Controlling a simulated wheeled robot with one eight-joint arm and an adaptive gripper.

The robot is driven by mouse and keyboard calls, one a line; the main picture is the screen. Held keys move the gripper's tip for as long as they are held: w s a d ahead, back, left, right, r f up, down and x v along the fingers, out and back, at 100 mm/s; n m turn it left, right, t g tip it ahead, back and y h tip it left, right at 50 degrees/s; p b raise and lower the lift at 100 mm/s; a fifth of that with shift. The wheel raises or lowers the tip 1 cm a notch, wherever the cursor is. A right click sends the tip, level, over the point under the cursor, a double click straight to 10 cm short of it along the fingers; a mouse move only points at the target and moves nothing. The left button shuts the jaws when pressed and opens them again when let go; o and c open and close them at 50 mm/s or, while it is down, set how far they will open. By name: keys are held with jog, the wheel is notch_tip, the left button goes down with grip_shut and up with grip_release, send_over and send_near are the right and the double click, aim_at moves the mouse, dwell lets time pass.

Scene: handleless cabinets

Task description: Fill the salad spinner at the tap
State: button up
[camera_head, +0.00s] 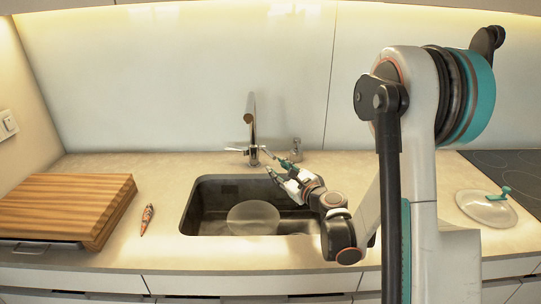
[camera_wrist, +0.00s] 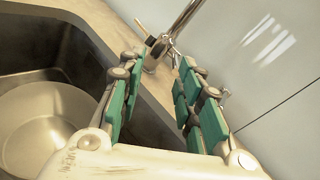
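A pale round bowl, which looks like the salad spinner's bowl (camera_head: 253,217), sits in the dark sink under the tap. It also shows in the wrist view (camera_wrist: 45,125), cut off by the left edge; I cannot tell whether it holds water. The metal tap (camera_head: 250,125) stands behind the sink with a lever on each side of its base. In the wrist view the tap (camera_wrist: 162,48) is beyond my fingertips. My gripper (camera_head: 282,169) is over the back right rim of the sink, near the right lever. Its teal-padded fingers (camera_wrist: 158,72) are apart, with nothing held between them.
A wooden board (camera_head: 65,205) lies on the counter at left, with a small pointed object (camera_head: 147,219) beside it. A clear lid with a teal knob (camera_head: 486,209) lies at right near the dark cooktop (camera_head: 515,172). A small metal fitting (camera_head: 295,150) stands right of the tap.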

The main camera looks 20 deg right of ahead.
aim_at(272, 157)
jog(key=d+f+m+t, duration=0.1)
jog(key=d+f+m, duration=0.2)
jog(key=d+m, duration=0.1)
jog(key=shift+h, duration=0.4)
jog(key=w, duration=0.4)
jog(key=w+a, duration=0.1)
jog(key=w, duration=0.3)
jog(key=w+a+b, duration=0.1)
jog(key=w, duration=0.3)
jog(key=shift+w+r, duration=0.15)
jog(key=shift+w, duration=0.05)
jog(key=shift+w+a+r, duration=0.1)
jog(key=shift+w+a, duration=0.05)
jog(key=shift+w, duration=0.65)
grip_shut()
